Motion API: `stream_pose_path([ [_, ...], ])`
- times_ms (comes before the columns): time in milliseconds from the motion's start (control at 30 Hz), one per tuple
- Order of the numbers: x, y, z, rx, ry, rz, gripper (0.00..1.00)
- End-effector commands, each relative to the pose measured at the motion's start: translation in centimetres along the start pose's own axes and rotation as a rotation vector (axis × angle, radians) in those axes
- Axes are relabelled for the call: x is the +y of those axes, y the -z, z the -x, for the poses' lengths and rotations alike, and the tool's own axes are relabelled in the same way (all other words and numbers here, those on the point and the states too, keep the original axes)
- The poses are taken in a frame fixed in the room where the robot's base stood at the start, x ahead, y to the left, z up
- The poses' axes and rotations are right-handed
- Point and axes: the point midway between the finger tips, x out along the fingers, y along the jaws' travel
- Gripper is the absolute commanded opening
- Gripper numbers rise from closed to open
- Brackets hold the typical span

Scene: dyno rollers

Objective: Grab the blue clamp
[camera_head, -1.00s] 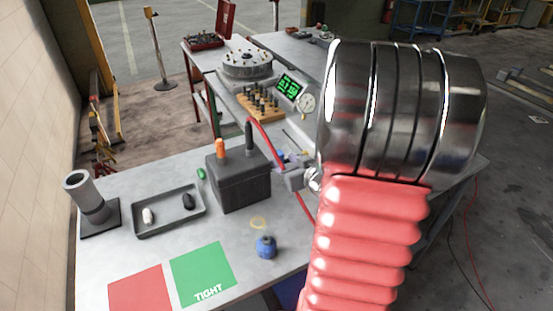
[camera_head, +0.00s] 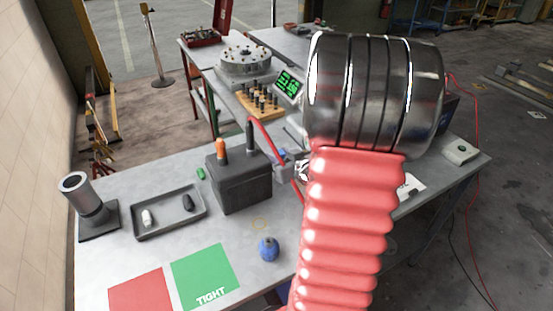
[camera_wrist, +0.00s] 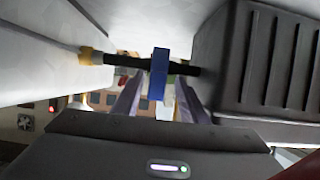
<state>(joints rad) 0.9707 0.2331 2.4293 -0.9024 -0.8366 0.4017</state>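In the wrist view, a blue block-like piece (camera_wrist: 158,73), which I take to be the blue clamp, sits upright across a dark horizontal bar. The bar has a yellow part at its left end. The two pale purple fingers of my gripper (camera_wrist: 157,98) reach toward it, one on each side, with gaps between them and the blue piece. My gripper looks open and empty. How deep the clamp sits between the fingers is hard to tell. In the head view my red-sleeved arm hides most of the gripper and the clamp.
A dark box with two posts (camera_head: 240,182) stands just left of my gripper; its ribbed side (camera_wrist: 262,60) fills the wrist view's right. A red cable runs past it. A grey tray (camera_head: 168,213), a blue rounded object (camera_head: 269,249) and a green mat (camera_head: 205,272) lie on the bench.

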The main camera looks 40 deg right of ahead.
Motion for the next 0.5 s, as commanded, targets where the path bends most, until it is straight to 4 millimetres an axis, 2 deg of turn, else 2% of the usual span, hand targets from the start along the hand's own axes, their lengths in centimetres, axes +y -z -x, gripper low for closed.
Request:
stream_pose_path([
  [433, 0.74, -0.17, 0.40, 0.000, -0.015, -0.007, 0.39],
  [500, 0.76, -0.17, 0.40, 0.000, -0.016, -0.007, 0.36],
])
